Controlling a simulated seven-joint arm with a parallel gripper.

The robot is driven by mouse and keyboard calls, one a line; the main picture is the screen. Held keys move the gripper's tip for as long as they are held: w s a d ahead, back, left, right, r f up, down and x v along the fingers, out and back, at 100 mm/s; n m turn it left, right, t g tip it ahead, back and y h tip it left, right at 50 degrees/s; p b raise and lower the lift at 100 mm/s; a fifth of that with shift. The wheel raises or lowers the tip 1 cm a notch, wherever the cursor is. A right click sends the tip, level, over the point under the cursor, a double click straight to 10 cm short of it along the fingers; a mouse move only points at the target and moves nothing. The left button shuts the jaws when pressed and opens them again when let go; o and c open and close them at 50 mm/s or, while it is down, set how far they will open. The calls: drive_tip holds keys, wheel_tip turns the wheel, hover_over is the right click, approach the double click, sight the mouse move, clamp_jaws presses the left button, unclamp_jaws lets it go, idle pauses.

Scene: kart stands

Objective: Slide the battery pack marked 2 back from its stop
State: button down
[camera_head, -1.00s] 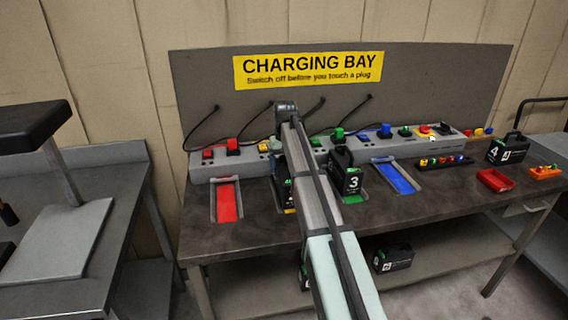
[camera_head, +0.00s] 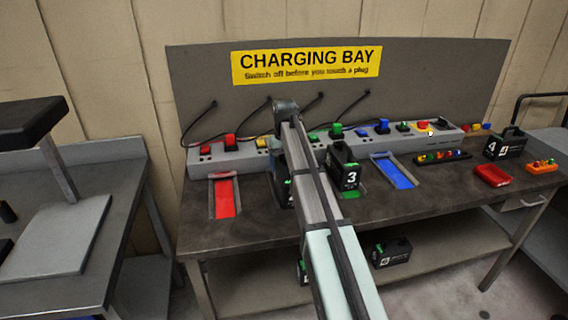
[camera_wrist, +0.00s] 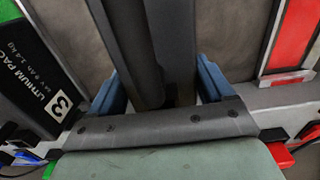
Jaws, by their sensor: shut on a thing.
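My gripper (camera_wrist: 158,90) points down at the charging bench, its blue fingers either side of a dark body in the wrist view. In the head view my arm covers most of it. The gripper is shut on a dark battery pack (camera_head: 284,191), which shows only as a sliver left of my arm, between the red bay and pack 3. Its number cannot be read, but it stands where a pack 2 would fit beside pack 3. The stop behind it is hidden.
Battery pack 3 (camera_head: 344,170) stands close on the right, also left in the wrist view (camera_wrist: 40,80). An empty red bay (camera_head: 225,198) lies left, an empty blue bay (camera_head: 393,172) right. The grey charger strip (camera_head: 215,160) with plugs runs behind. Bench front is clear.

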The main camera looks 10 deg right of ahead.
unclamp_jaws()
